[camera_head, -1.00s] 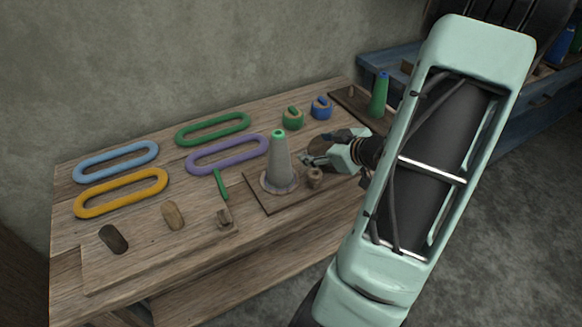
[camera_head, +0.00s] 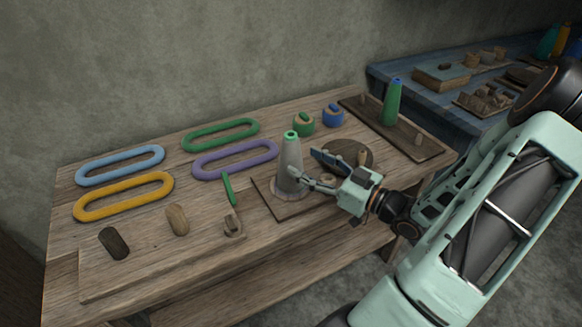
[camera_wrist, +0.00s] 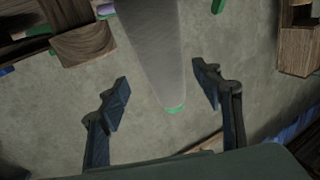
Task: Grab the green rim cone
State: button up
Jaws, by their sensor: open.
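The grey cone with the green rim (camera_head: 290,163) stands upright on a dark square board on the wooden table. In the wrist view the cone (camera_wrist: 155,50) lies between the fingers, with its green rim toward the palm. My gripper (camera_head: 306,165) is open, to the right of the cone, one fingertip close in front of it in the head view. The wrist view shows both fingers of my gripper (camera_wrist: 161,77) apart, with gaps on either side of the cone. I see no clear contact.
A green cone with a blue rim (camera_head: 392,104) stands on a board at the right. Green (camera_head: 303,124) and blue (camera_head: 333,116) round pieces sit behind the grey cone. Coloured loops, including a purple one (camera_head: 236,160), lie left. A blue bench (camera_head: 450,100) stands behind right.

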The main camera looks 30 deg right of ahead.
aim_at(299, 160)
jog(key=x, duration=0.2)
jog(key=b+x, duration=0.1)
jog(key=x, duration=0.2)
jog(key=shift+a+r, duration=0.1)
jog(key=shift+a, duration=0.2)
jog(key=c, duration=1.4)
jog(key=shift+r, duration=0.1)
jog(key=shift+c, duration=0.2)
